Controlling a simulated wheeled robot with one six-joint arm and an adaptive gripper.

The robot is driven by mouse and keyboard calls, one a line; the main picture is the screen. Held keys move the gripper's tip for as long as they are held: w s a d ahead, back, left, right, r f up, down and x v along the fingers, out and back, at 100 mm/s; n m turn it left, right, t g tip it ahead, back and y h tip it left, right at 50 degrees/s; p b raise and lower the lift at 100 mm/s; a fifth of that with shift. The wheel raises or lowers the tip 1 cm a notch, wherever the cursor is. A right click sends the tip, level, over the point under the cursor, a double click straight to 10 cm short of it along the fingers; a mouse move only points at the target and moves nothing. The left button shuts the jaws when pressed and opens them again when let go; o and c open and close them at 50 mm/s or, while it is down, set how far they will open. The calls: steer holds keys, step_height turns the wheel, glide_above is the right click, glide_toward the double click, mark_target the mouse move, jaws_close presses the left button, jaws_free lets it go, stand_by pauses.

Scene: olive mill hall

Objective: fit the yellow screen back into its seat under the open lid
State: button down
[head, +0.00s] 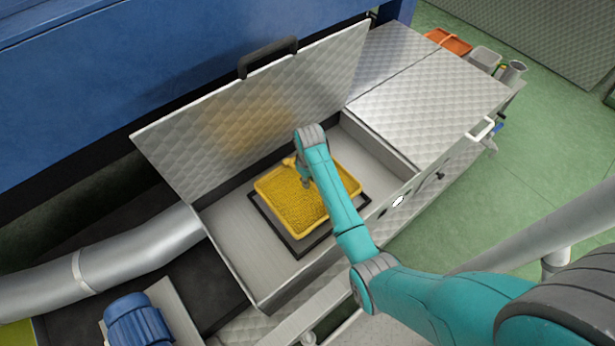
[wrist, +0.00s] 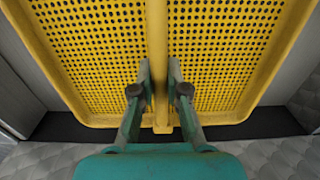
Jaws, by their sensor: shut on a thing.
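The yellow screen (head: 291,200) is a perforated tray with a raised rim and a central bar. In the head view it lies inside the open steel box, over a dark rectangular frame, the seat (head: 264,215). The seat's dark edge shows past the screen at the left, front and right; I cannot tell whether the screen touches it. The quilted steel lid (head: 240,115) stands open behind. My gripper (wrist: 160,75) is shut on the screen's central bar (wrist: 157,40). In the head view my wrist hides part of the screen's back right.
A silver pipe (head: 90,265) and a blue motor (head: 140,322) stand left of the box. A closed quilted cover (head: 430,100) lies to the right. An orange tray (head: 448,41) and a grey container (head: 484,58) are at the far right. The box's steel walls surround the screen.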

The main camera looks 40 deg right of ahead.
mark_target(310, 190)
steer(key=shift+f, duration=2.1)
steer(key=shift+s, duration=0.2)
steer(key=shift+f, duration=1.55)
steer(key=c, duration=1.1)
jaws_free()
step_height(310, 190, up, 12)
